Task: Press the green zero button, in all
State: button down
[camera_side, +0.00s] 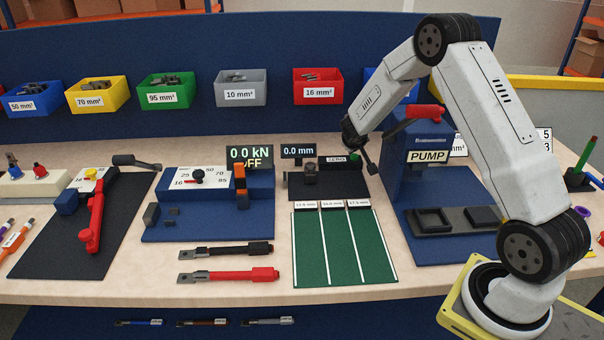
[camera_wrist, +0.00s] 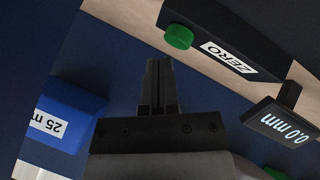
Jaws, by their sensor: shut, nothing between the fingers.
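The green zero button (camera_wrist: 179,37) sits on a dark block beside a white ZERO label (camera_wrist: 228,61) in the wrist view. In the side view the green button (camera_side: 355,159) shows at the right end of the ZERO label, partly behind my gripper. My gripper (camera_side: 372,170) points down close to the button, just to its right in the picture. Its black fingers (camera_wrist: 159,64) are together and empty. In the wrist view the button lies beyond the fingertips, slightly right. No contact with the button is visible.
A 0.0 mm display (camera_side: 298,152) stands beside the ZERO block. The pump press (camera_side: 428,185) is right of my gripper, and the crimp station (camera_side: 215,215) with a kN display is left. A green three-lane mat (camera_side: 345,250) lies in front. Coloured bins line the blue back wall.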

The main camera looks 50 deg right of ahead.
aim_at(355, 157)
jog(key=shift+r, duration=0.1)
dwell(0.3)
jog(key=shift+r, duration=2.45)
jog(key=shift+a, duration=0.1)
jog(key=s+a+n+y, duration=0.1)
jog(key=s+a+y, duration=0.1)
jog(key=s+a, duration=0.5)
jog(key=s+a+n+g+y, duration=0.1)
jog(key=s+a+y, duration=0.2)
jog(key=s+a, duration=0.4)
jog(key=s+a+n+y, duration=0.1)
jog(key=s+a+y, duration=0.2)
jog(key=a, duration=1.3)
jog(key=s, duration=0.3)
jog(key=shift+s+r+n+g, duration=0.15)
jog(key=shift+s+n+g, duration=0.15)
jog(key=shift+s, duration=0.1)
